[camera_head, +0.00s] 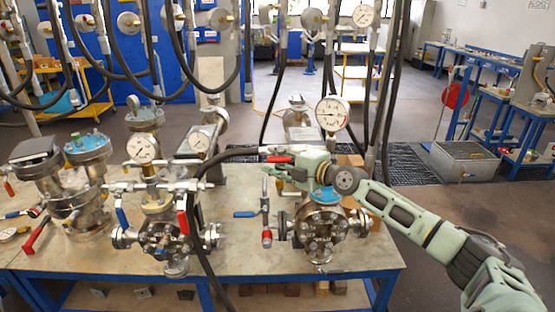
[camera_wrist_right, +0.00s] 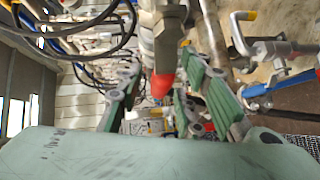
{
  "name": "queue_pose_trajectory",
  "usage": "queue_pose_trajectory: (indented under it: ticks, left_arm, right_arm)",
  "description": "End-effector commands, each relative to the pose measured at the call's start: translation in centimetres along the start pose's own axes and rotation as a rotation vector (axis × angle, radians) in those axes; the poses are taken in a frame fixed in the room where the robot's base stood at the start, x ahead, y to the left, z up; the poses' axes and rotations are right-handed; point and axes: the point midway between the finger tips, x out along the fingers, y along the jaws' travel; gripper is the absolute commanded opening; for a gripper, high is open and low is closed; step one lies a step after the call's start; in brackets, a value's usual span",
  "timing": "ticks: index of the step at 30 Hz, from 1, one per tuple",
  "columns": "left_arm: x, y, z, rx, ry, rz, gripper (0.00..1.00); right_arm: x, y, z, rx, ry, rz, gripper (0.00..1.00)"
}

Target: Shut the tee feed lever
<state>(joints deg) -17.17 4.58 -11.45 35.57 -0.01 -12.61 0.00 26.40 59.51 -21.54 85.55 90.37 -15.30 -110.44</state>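A red lever (camera_head: 280,159) sits at the end of the black hose line beside the right flanged vessel (camera_head: 320,228). I take it as the tee feed lever, but no label shows. My right gripper (camera_head: 272,169) reaches in from the right at this lever. In the wrist view a red lever grip (camera_wrist_right: 161,84) lies between the spread green-padded fingers of the right gripper (camera_wrist_right: 158,105). Gaps show beside it, so the fingers look open around it; contact is unclear. The metal fitting partly hides the lever. My left gripper is not in view.
A blue-handled valve (camera_head: 246,214) and a red-handled valve (camera_head: 266,237) stand left of the right vessel. A pressure gauge (camera_head: 332,113) rises behind my gripper. More flanged vessels crowd the left side.

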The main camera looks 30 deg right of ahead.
Motion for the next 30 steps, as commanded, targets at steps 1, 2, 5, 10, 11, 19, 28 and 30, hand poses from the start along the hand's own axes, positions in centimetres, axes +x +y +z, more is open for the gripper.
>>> queue_pose_trajectory:
  ticks: [1, 2, 5, 10, 11, 19, 28, 30]
  left_arm:
    - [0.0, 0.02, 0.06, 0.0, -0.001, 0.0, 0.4]
    - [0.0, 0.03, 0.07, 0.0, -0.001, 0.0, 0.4]
    - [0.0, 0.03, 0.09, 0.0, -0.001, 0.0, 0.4]
    - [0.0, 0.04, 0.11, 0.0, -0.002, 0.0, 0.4]
    - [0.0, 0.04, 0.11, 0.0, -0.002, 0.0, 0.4]
    - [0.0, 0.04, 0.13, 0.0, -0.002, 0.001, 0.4]
    - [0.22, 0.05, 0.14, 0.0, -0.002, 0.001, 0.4]
    - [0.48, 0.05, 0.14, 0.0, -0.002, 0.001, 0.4]
  right_arm:
    - [-0.01, 0.0, 0.01, 0.0, 0.0, 0.0, 0.3]
    - [-0.01, 0.0, 0.01, 0.0, 0.0, 0.0, 0.28]
    - [-0.02, 0.0, 0.01, 0.0, 0.0, 0.0, 0.19]
    - [-0.03, 0.01, 0.01, 0.0, 0.0, 0.0, 0.04]
    - [-0.03, 0.01, 0.01, 0.0, 0.0, 0.0, 0.01]
    - [-0.03, 0.01, 0.01, 0.001, 0.0, 0.0, 0.0]
    - [0.18, 0.0, 0.07, -0.003, -0.001, -0.002, 0.0]
    - [0.47, -0.05, 0.16, -0.007, -0.003, -0.007, 0.0]
